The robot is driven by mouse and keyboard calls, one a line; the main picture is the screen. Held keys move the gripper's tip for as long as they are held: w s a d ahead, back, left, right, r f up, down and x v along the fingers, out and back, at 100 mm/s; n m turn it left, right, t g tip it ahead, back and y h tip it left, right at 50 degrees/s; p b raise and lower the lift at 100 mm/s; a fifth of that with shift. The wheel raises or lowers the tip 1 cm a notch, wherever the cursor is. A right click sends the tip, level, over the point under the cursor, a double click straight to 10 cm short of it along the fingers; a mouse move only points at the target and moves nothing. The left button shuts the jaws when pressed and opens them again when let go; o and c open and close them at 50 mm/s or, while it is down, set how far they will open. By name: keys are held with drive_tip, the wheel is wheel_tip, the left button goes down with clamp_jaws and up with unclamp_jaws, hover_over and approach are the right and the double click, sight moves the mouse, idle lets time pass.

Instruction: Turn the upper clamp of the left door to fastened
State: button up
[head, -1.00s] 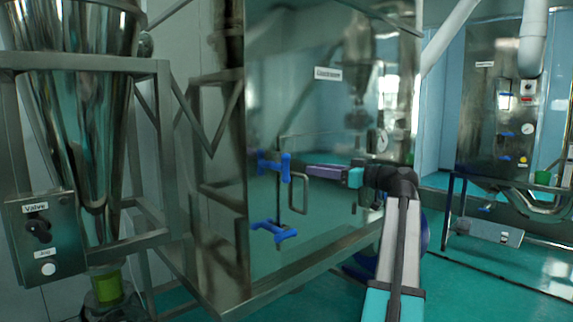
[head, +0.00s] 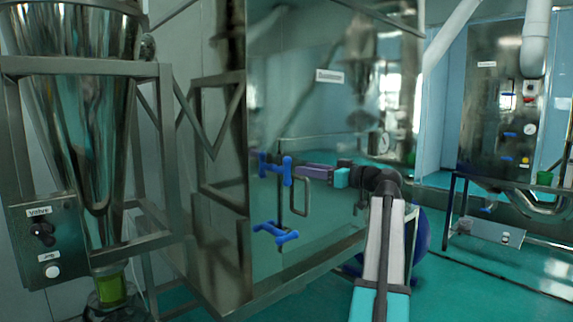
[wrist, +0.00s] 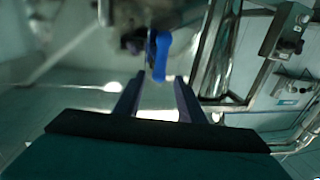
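The left door (head: 330,225) is a shiny metal panel with a bar handle (head: 302,197). Its upper clamp (head: 284,171) is blue and sits at the door's left edge, its visible bar roughly upright. My gripper (head: 298,169) is just right of this clamp at about its height. In the wrist view, the two fingers of my gripper (wrist: 160,82) are apart with nothing between them. A blue clamp bar (wrist: 161,55) stands just beyond the fingertips. Whether it touches a finger I cannot tell.
A lower blue clamp (head: 275,232) is below, its bar lying closer to level. A valve box (head: 45,240) and steel funnel (head: 75,120) stand at the left. Another metal machine (head: 495,120) stands at the back right. Green floor is open at the lower right.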

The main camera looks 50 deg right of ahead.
sight(287, 166)
drive_tip(key=w+p, duration=0.1)
drive_tip(key=w, duration=0.2)
drive_tip(key=w+p, duration=0.1)
drive_tip(key=w, duration=0.2)
drive_tip(key=w+a+p, duration=0.1)
drive_tip(key=w, duration=0.1)
drive_tip(key=shift+w+a, duration=0.1)
drive_tip(key=shift+w, duration=0.3)
